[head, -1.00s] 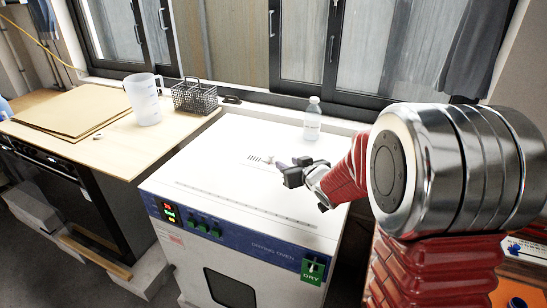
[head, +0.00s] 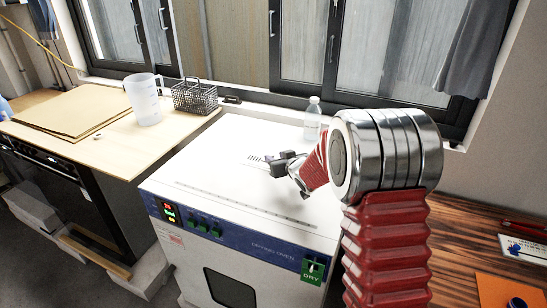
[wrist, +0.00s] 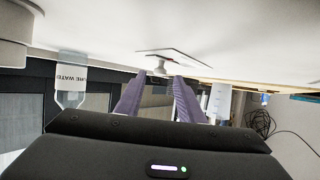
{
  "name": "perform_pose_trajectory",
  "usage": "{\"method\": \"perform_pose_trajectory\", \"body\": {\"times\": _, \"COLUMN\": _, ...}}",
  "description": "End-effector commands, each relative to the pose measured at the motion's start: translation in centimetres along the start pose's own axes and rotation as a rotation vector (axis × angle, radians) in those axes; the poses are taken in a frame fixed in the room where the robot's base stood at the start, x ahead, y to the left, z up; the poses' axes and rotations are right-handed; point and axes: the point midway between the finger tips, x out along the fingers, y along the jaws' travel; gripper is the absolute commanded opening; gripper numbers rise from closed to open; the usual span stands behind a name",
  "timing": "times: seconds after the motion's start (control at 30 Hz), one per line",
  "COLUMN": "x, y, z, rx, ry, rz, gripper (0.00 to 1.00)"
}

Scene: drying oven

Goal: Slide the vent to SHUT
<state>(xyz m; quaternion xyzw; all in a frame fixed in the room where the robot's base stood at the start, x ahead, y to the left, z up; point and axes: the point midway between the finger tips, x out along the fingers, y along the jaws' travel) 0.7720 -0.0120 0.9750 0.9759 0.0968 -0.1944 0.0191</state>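The white drying oven (head: 190,165) stands in the middle with a flat top. The vent (head: 255,158) shows as a row of dark slots on that top, partly hidden by my gripper (head: 276,164). In the wrist view, which is upside down, the vent's plate (wrist: 180,57) lies on the oven top with a small pale knob (wrist: 159,68). My gripper (wrist: 158,82) has its two purple fingers apart, with the knob seen in the gap near their tips. I cannot tell whether a finger touches it. The slider's exact position and any markings cannot be read.
A clear water bottle (head: 312,120) stands at the back of the oven top, behind my arm. A jug (head: 146,100) and a black wire basket (head: 194,97) stand on the left bench. The front of the oven top is clear.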

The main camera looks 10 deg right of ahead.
Motion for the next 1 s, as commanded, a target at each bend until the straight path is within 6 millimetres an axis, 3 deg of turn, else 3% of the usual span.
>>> {"method": "perform_pose_trajectory", "body": {"times": 0.23, "x": 2.3, "y": 0.0, "z": 0.1, "rx": 0.0, "ry": -0.001, "rz": 0.0, "gripper": 0.35}}
{"method": "perform_pose_trajectory", "body": {"times": 0.63, "x": 2.7, "y": 0.1, "z": 0.0, "rx": 0.0, "ry": 0.0, "rz": 0.001, "gripper": 0.34}}
{"method": "perform_pose_trajectory", "body": {"times": 1.0, "x": 2.7, "y": 0.1, "z": 0.0, "rx": 0.0, "ry": 0.0, "rz": 0.002, "gripper": 0.08}}
